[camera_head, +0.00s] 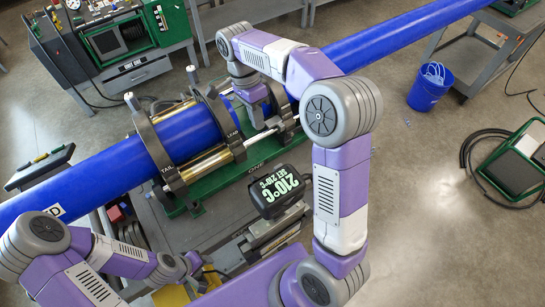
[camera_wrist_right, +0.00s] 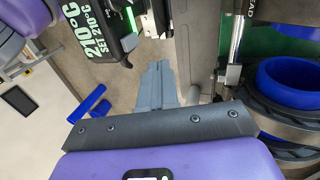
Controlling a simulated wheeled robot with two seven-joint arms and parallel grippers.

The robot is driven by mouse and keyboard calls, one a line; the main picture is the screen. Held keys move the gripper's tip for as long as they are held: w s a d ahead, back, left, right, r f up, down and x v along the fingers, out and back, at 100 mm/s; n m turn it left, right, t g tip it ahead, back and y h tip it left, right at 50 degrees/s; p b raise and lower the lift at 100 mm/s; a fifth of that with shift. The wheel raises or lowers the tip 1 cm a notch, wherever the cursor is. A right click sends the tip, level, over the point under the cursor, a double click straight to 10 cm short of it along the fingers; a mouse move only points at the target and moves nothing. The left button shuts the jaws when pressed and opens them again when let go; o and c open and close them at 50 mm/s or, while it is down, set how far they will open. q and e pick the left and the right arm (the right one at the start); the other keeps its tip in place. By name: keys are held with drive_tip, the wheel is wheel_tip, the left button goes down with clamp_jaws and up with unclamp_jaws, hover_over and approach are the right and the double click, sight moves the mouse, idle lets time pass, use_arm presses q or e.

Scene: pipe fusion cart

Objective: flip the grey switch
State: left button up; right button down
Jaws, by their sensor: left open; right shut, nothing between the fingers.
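I cannot make out a grey switch for certain in either view. My right gripper (camera_head: 262,115) is by the clamp frame at the middle of the blue pipe, its fingers partly hidden among the metal parts. In the right wrist view its grey fingers (camera_wrist_right: 160,82) are together with nothing between them. The black heater box (camera_head: 280,192) with a green 210°C display is below it in the head view, and at the upper left of the wrist view (camera_wrist_right: 98,35). My left gripper (camera_head: 200,275) is open at the lower left, over something yellow, and its fingertips are small.
A long blue pipe (camera_head: 95,184) runs diagonally through black ring clamps (camera_head: 155,150) on a green base. A green-framed machine (camera_head: 122,40) stands at the upper left. A blue bucket (camera_head: 428,90) and another green unit (camera_head: 515,165) stand at right, with open floor between.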

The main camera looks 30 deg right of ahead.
use_arm(q)
drive_tip(key=shift+f, duration=0.1)
use_arm(e)
drive_tip(key=s+f, duration=0.7)
drive_tip(key=f, duration=0.3)
drive_tip(key=shift+d, duration=0.3)
drive_tip(key=shift+s, duration=0.1)
